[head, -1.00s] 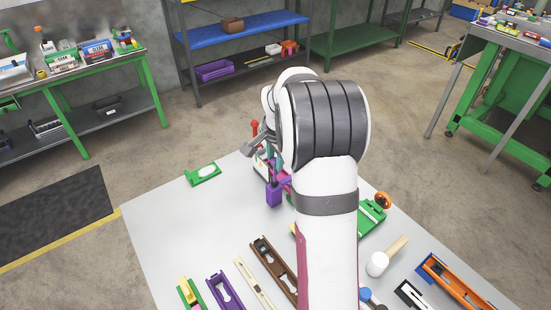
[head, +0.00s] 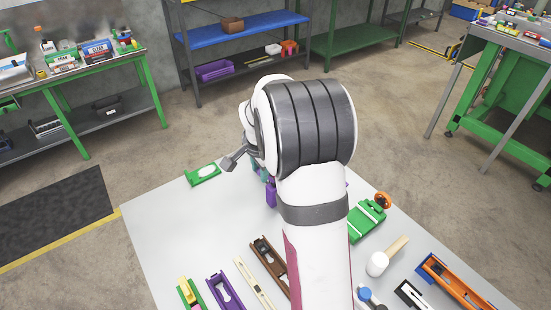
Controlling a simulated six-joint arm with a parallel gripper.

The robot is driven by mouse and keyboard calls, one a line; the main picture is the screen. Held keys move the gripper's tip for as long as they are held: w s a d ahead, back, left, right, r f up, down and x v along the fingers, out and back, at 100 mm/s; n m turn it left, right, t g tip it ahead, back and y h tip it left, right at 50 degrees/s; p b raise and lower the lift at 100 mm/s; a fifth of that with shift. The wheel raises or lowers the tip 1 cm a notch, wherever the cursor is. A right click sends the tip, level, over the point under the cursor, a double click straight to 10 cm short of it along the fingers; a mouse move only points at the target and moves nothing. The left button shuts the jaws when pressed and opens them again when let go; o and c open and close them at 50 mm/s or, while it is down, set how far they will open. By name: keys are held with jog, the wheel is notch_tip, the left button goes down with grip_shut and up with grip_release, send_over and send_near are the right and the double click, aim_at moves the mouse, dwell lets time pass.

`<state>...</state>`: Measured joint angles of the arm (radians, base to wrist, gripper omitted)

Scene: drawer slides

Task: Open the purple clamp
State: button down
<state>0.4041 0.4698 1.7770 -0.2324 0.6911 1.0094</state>
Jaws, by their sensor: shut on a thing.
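The purple clamp (head: 271,193) stands near the far part of the grey table, just left of my forearm. Only a narrow purple strip of it shows; my arm covers the rest. A grey part of my gripper (head: 231,161) sticks out to the left of my wrist, above the table's far edge. The jaws are mostly hidden behind my wrist, at the clamp. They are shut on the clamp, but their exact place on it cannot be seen.
A green clamp part (head: 203,174) lies at the far left table edge. A green fixture (head: 367,222), a mallet (head: 378,263) and an orange slide (head: 455,281) lie to the right. Brown (head: 268,259) and purple (head: 225,290) slides lie in front. The table's left side is clear.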

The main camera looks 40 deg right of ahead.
jog(key=shift+a+f, duration=0.2)
jog(key=shift+a, duration=0.1)
jog(key=c, duration=0.6)
grip_release()
jog(key=shift+c, duration=0.2)
jog(key=v, duration=0.6)
jog(key=shift+r, duration=0.15)
jog(key=v, duration=1.6)
jog(key=s+a+f+n+g+y, duration=0.1)
jog(key=s+a+f+n, duration=0.5)
jog(key=s+a, duration=0.3)
jog(key=s+a+f+n+g+y, duration=0.2)
jog(key=s+a+f+n, duration=0.4)
jog(key=s+a, duration=0.4)
jog(key=s+f, duration=0.1)
jog(key=s, duration=0.4)
jog(key=shift+f, duration=0.4)
